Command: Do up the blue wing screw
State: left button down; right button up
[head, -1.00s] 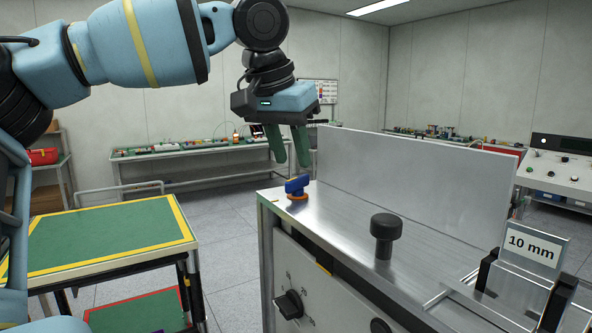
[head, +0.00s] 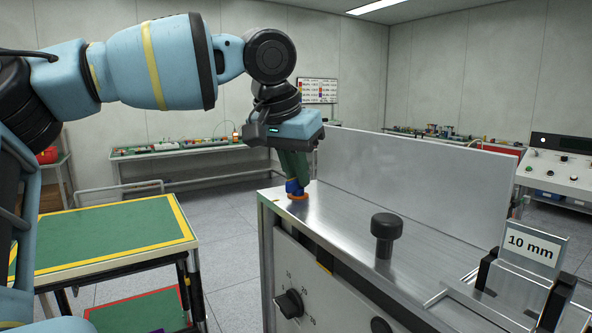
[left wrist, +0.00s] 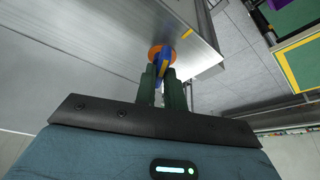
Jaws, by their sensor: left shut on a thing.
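The blue wing screw (head: 292,187) stands on an orange ring (head: 297,197) at the far left corner of the metal bench top. My left gripper (head: 296,178) points down over it, its green fingers shut on the wing and hiding much of it. In the left wrist view the blue wing (left wrist: 164,66) shows between the fingertips (left wrist: 160,74), with the orange ring (left wrist: 154,52) around its foot. Whether the screw is seated tight I cannot tell. My right gripper is not in view.
An upright metal plate (head: 400,185) runs along the bench's back, right of the gripper. A black knob (head: 385,232) stands nearer on the bench top (head: 340,220). A "10 mm" sign (head: 531,244) is at the right. A green-topped table (head: 100,240) stands at the left.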

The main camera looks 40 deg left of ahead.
pick_arm(q)
jog(key=shift+m+h, duration=0.3)
jog(key=shift+m, duration=0.6)
jog(key=shift+a+m+h, duration=0.1)
jog(key=shift+m+h, duration=0.4)
jog(key=shift+m, duration=0.7)
jog(key=c, duration=1.5)
grip_release()
jog(key=shift+v, duration=3.95)
